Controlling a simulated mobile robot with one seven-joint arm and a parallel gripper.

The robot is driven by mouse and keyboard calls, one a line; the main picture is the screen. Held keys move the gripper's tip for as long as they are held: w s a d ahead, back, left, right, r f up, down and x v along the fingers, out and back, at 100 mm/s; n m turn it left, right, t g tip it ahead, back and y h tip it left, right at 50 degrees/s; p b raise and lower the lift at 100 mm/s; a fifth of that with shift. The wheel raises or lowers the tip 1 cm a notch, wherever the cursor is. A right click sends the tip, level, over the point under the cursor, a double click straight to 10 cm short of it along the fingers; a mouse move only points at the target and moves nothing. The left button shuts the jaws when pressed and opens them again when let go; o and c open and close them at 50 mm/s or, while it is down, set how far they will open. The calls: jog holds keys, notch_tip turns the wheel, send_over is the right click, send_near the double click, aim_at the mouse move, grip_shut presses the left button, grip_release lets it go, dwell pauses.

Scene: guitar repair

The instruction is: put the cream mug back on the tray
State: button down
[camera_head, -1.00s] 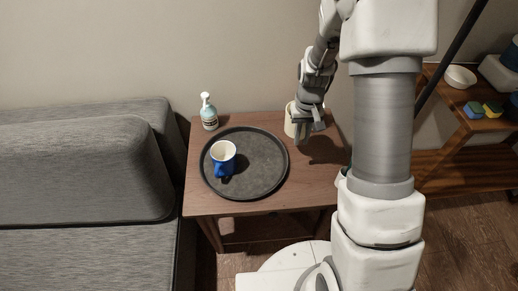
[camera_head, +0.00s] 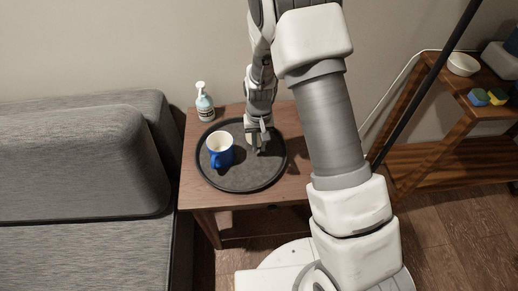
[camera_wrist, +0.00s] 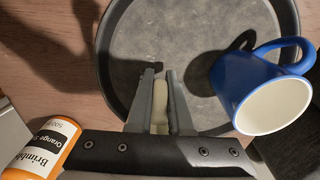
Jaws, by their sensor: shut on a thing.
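My gripper (camera_head: 258,146) is over the right part of the round dark tray (camera_head: 222,187), its fingers pointing down. In the wrist view, my gripper (camera_wrist: 160,88) is shut on a narrow cream piece (camera_wrist: 160,113), which I take to be part of the cream mug. The rest of the mug is hidden by my gripper and arm, and I cannot tell whether it touches the tray. The tray also fills the upper middle of the wrist view (camera_wrist: 190,45).
A blue mug (camera_head: 219,158) with a white inside stands on the tray, left of my gripper. A pump bottle (camera_head: 204,105) stands behind the tray on the wooden table (camera_head: 240,198). In the wrist view, an orange bottle (camera_wrist: 42,146) shows at lower left.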

jog(key=shift+f, duration=0.75)
jog(key=shift+f, duration=0.1)
jog(key=c, duration=1.3)
grip_release()
jog(key=shift+f, duration=0.15)
jog(key=o, duration=0.5)
jog(key=shift+c, duration=0.2)
